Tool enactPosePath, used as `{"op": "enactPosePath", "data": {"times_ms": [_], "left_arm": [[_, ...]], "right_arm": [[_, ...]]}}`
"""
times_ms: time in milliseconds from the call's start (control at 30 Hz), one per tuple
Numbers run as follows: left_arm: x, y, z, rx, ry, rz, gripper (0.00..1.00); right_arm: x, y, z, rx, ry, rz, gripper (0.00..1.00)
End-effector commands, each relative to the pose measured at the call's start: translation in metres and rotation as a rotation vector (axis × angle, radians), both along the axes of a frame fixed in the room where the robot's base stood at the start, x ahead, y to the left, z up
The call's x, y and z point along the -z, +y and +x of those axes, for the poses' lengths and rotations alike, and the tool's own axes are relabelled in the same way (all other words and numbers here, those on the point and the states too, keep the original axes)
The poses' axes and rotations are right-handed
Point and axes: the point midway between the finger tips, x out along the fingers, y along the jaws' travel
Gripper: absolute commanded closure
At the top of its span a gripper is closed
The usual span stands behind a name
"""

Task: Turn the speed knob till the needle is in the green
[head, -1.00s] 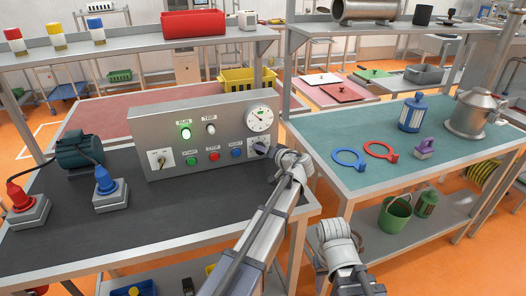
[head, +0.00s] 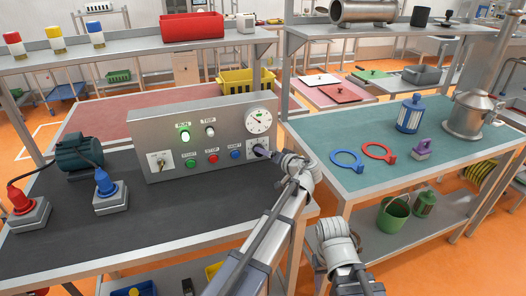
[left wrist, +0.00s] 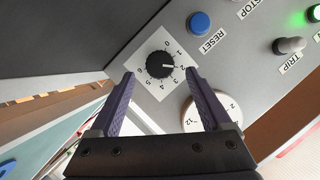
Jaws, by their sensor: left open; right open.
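The speed knob (left wrist: 160,65) is black on a white numbered plate. Its white pointer sits near the low numbers, about 2. My left gripper (left wrist: 160,85) is open, with purple fingers to either side of the knob's lower part in the left wrist view; I cannot tell if they touch it. In the head view the left gripper (head: 270,153) covers most of the knob. The gauge (head: 259,121) is above the knob; its needle is too small to read against the green. It is partly hidden by the left gripper in the wrist view. My right gripper (head: 342,250) is low right, its fingers hard to make out.
The grey control panel (head: 140,145) stands on the dark bench, with a lit green lamp (head: 185,136) and a blue RESET button (head: 236,154) close to the knob. A motor (head: 80,153) and plugs are left. The green table (head: 330,130) is right, beyond a gap.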

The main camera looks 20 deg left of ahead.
Motion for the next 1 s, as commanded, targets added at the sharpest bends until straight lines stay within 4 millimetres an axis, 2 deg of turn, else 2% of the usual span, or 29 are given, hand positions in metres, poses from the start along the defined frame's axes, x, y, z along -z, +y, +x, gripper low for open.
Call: {"op": "enactPosePath", "data": {"times_ms": [33, 233, 667, 767, 1000], "left_arm": [[-0.005, -0.006, -0.007, 0.002, 0.0, -0.001, 0.19], [-0.011, -0.022, -0.021, 0.001, 0.001, 0.0, 0.19], [-0.012, -0.027, -0.024, 0.0, 0.0, 0.0, 0.19], [-0.022, -0.027, -0.024, 0.0, 0.0, 0.0, 0.19], [-0.068, -0.027, -0.024, 0.0, 0.0, 0.0, 0.19]], "right_arm": [[-0.005, 0.0, 0.0, 0.0, 0.0, 0.0, 0.5], [-0.011, 0.0, 0.0, 0.0, 0.0, 0.0, 0.5], [-0.012, 0.0, 0.0, 0.0, 0.0, 0.0, 0.5], [-0.022, 0.0, 0.0, 0.0, 0.0, 0.0, 0.5], [-0.068, 0.0, 0.0, 0.0, 0.0, 0.0, 0.5]]}}
